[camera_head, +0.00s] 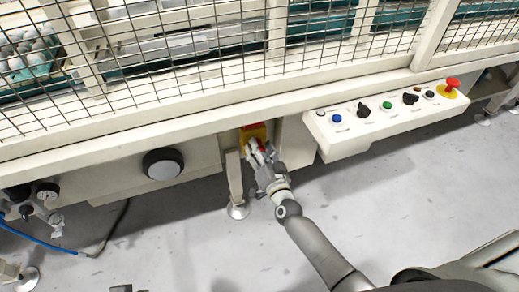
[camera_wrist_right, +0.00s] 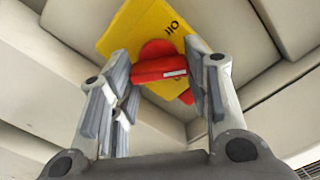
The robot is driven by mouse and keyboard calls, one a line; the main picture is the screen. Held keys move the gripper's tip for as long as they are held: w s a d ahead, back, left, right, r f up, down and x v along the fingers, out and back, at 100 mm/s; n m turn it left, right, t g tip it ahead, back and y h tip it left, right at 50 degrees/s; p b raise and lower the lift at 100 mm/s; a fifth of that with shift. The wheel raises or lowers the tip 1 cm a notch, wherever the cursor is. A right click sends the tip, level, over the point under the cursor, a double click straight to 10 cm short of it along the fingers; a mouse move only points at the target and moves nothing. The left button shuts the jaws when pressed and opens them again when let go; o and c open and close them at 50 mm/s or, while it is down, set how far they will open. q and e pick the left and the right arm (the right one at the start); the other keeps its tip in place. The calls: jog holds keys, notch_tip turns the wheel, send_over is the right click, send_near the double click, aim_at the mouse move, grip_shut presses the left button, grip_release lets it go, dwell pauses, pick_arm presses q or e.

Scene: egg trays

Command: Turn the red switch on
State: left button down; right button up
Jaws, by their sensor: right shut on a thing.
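The red switch (camera_wrist_right: 160,70) is a rotary knob with a bar handle on a yellow plate (camera_wrist_right: 120,30). In the right wrist view its handle lies nearly level across the picture, with a pale mark at its right end. My right gripper (camera_wrist_right: 156,75) has one finger on each side of the handle and is shut on it. In the head view the yellow plate (camera_head: 253,131) sits on the machine's front below the fence, and my right gripper (camera_head: 262,160) reaches up to it, hiding most of the switch. My left gripper cannot be made out.
A control panel (camera_head: 350,147) with several knobs and buttons, and a red emergency button (camera_head: 452,84), juts out to the right. A machine leg (camera_head: 234,178) stands just left of my right gripper. A round black knob (camera_head: 162,164) is farther left. The grey floor is clear in front.

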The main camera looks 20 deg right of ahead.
pick_arm(q)
jog(key=w+d+r+t+h+b, duration=0.1)
jog(key=w+d+r+t+b, duration=0.1)
jog(key=w+t, duration=0.2)
jog(key=shift+w+d, duration=0.2)
jog(key=shift+w, duration=1.65)
pick_arm(e)
jog(key=shift+d+f+m, duration=0.1)
jog(key=shift+f+m, duration=0.05)
jog(key=shift+m, duration=2.6)
jog(key=shift+f+m, duration=0.1)
jog(key=shift+m, duration=2.65)
jog(key=o, duration=1)
jog(key=shift+s, duration=0.15)
jog(key=s, duration=1.1)
jog(key=shift+s+d, duration=0.2)
jog(key=shift+s, duration=0.2)
